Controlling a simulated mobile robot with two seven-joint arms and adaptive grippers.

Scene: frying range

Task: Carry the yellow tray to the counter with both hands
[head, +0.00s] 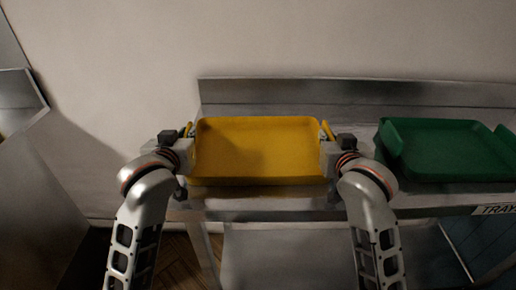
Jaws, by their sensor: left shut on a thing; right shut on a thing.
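The yellow tray (260,150) is in the middle of the head view, level, at the left end of a metal counter. I cannot tell whether it rests on the counter or is just above it. My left gripper (187,140) is shut on the tray's left handle. My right gripper (328,140) is shut on its right handle. The fingertips are partly hidden by the gripper bodies. The tray looks empty, with a shadow on its floor.
A green tray (445,150) sits on the metal counter (357,153) to the right, beyond a gap. A label (494,209) reading "TRAY" is on the counter's front edge. A raised metal back (300,92) runs along the wall. Another metal unit (50,170) stands at far left.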

